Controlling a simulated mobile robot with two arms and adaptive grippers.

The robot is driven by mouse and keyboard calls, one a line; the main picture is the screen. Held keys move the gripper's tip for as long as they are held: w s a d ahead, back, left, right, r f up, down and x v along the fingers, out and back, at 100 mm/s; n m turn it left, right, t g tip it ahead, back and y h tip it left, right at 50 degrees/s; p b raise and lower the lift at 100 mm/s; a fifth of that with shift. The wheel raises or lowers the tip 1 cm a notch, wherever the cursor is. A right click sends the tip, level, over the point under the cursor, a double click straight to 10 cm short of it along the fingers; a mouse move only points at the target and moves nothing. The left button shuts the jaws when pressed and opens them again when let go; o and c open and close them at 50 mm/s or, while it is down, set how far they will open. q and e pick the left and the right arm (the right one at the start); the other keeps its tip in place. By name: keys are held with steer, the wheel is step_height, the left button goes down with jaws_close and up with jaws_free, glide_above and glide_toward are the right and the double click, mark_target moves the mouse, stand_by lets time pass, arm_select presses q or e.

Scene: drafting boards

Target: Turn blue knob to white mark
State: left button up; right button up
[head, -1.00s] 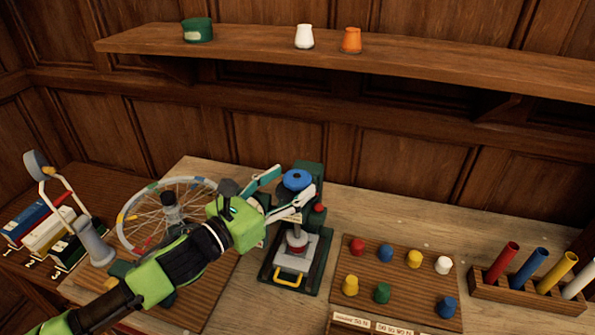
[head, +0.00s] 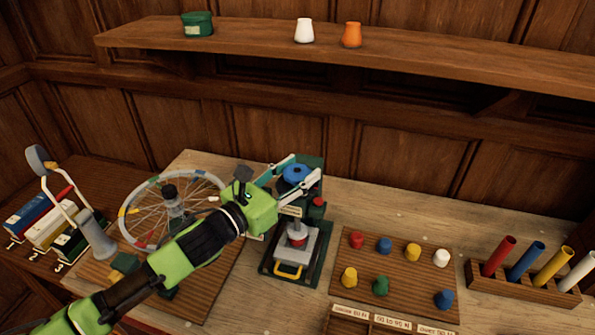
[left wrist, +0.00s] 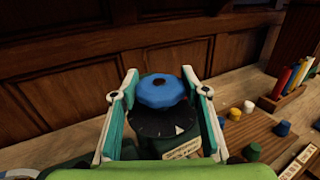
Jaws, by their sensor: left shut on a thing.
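The blue knob (head: 295,173) sits on top of the dark green press-like device (head: 316,222) on the bench. It shows large in the left wrist view (left wrist: 161,92), with a dark spot at its centre. Below it is a black dial (left wrist: 150,122) with a small white mark (left wrist: 180,129) at its front right. My left gripper (head: 300,166) reaches in from the front left. Its two fingers are shut on the knob, one on each side. Which way the knob points is hard to tell. My right gripper is not in view.
A peg board (head: 408,272) with coloured pegs lies right of the device, and a rack of coloured tubes (head: 477,276) stands beyond. A spoked wheel (head: 142,238) stands left, close to my arm. A shelf (head: 430,63) runs above on the wall.

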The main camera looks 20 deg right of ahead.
arm_select(q)
steer(key=shift+f+t, duration=0.1)
steer(key=shift+t, duration=0.2)
steer(key=shift+s+n+t+y+b, duration=0.1)
steer(key=shift+n+t+y+b, duration=0.4)
steer(key=shift+n+t+y, duration=0.35)
steer(key=n+t+y, duration=0.3)
steer(key=y, duration=0.1)
steer(key=shift+d+n+t, duration=0.1)
steer(key=shift+n+t, duration=0.15)
steer(key=shift+n+t+y, duration=0.65)
steer(key=shift+n+y, duration=0.35)
steer(key=shift+y, duration=0.45)
steer(key=shift+n+t+y, duration=0.65)
steer(key=shift+n+y, duration=0.35)
steer(key=shift+y, duration=0.4)
steer(key=o, duration=1.1)
steer(key=shift+o, duration=0.2)
steer(key=v, duration=1.1)
steer(key=shift+s, duration=0.4)
